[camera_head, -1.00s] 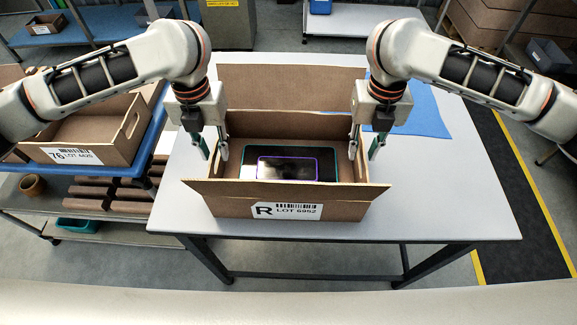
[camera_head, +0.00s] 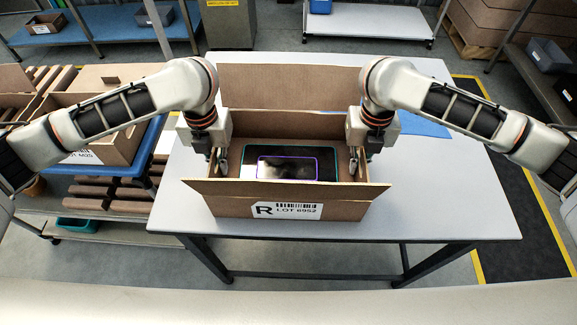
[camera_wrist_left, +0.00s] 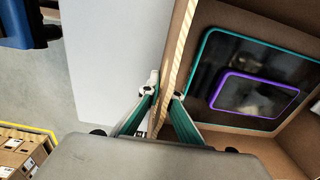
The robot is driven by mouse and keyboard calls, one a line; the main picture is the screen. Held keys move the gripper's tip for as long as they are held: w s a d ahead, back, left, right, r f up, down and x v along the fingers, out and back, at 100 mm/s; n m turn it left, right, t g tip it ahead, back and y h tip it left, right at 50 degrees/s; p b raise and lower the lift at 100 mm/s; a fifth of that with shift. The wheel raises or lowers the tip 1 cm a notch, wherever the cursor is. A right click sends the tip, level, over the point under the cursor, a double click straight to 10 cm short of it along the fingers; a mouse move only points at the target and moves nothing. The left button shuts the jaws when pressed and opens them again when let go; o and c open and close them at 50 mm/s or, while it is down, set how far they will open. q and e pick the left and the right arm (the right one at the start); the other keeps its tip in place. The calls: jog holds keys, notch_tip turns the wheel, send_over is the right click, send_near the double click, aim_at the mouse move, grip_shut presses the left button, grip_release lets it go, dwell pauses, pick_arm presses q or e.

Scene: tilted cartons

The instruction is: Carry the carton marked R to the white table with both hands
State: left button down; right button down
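The brown carton marked R (camera_head: 236,211) stands open on a light table (camera_head: 455,190), its front flap folded outward. My left gripper (camera_head: 219,163) straddles the carton's left wall. In the left wrist view its fingers (camera_wrist_left: 164,95) are on both sides of the wall (camera_wrist_left: 184,45), with a slight gap showing, so it looks open. My right gripper (camera_head: 356,160) is at the right wall, with a finger inside. Its outer finger is hidden, so its grip is unclear.
A blue cloth or sheet (camera_head: 424,124) lies on the table behind the right arm. Another open carton (camera_head: 122,145) sits on a blue-topped cart at left. A white table (camera_head: 365,20) stands at the back. Yellow-edged dark floor matting (camera_head: 515,220) runs at right.

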aim_at(214, 151)
pick_arm(q)
jog(key=shift+w+r, duration=0.1)
jog(key=shift+r, duration=0.1)
pick_arm(e)
jog(key=shift+w+r, duration=0.1)
jog(key=shift+r, duration=0.1)
